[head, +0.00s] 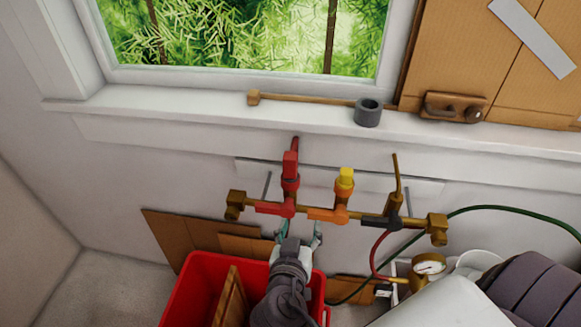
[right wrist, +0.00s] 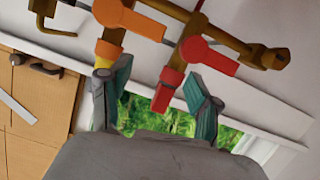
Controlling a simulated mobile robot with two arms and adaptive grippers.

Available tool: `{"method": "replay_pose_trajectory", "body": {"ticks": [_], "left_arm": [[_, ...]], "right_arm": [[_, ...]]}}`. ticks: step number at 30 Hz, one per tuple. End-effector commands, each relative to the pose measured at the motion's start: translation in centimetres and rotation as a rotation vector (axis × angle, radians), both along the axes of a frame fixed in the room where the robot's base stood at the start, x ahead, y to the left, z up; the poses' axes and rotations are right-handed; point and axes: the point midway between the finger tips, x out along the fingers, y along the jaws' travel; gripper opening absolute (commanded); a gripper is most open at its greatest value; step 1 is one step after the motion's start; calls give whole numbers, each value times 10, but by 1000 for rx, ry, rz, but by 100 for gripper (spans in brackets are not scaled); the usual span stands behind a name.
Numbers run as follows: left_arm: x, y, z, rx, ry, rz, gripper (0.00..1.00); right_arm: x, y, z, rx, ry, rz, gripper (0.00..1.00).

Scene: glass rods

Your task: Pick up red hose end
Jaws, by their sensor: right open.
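A red, upright piece (head: 290,165) stands on the left branch of a brass pipe manifold (head: 315,212), above a red valve handle (head: 269,208). I cannot tell if this piece is the red hose end. A thin red hose (head: 375,254) runs from near the black handle down to the gauge. My right gripper (head: 300,232) is open and empty, just below the manifold. My left gripper is not in view.
A red bin (head: 198,285) with a wooden board stands below. An orange handle (head: 327,215) and yellow cap (head: 345,176) are on the middle branch, a black handle (head: 394,223) on the right. A pressure gauge (head: 429,265) and green hose (head: 525,211) are at right.

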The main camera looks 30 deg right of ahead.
Motion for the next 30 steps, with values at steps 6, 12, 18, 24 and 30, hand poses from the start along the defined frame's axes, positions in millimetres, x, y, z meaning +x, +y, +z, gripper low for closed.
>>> {"method": "replay_pose_trajectory", "body": {"ticks": [6,12,18,24,30], "left_arm": [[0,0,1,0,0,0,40],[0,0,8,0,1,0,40],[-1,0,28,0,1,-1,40],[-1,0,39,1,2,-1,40],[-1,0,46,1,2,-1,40]], "right_arm": [[18,29,54,-63,-251,13,62],[28,32,70,-82,-313,23,62],[59,8,73,-84,-311,23,62],[82,-10,69,-81,-309,23,62],[94,-19,69,-82,-308,23,62]]}}
